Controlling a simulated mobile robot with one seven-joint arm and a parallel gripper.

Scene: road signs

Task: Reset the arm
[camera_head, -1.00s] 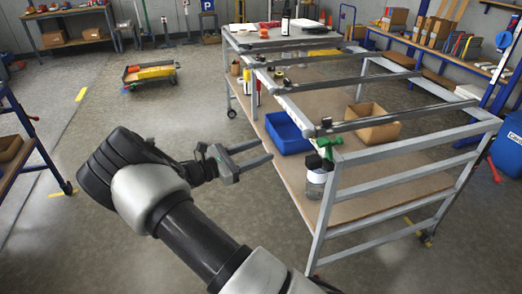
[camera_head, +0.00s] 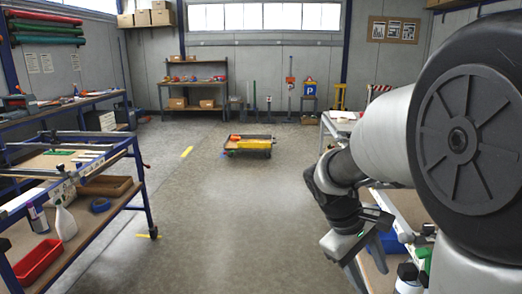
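My arm fills the right side of the head view, folded up close to the camera. My gripper (camera_head: 368,272) hangs at the lower right, pointing down, in front of the workbench's left side. Its two fingers stand apart with nothing seen between them. The lower ends of the fingers are near the picture's bottom edge.
The right workbench (camera_head: 336,128), mostly hidden by my arm, carries a blue bin (camera_head: 390,242) and a bottle (camera_head: 408,279). A left rack (camera_head: 139,175) holds a red bin (camera_head: 38,262) and a spray bottle (camera_head: 65,222). A low cart (camera_head: 250,145) stands ahead. The middle floor is clear.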

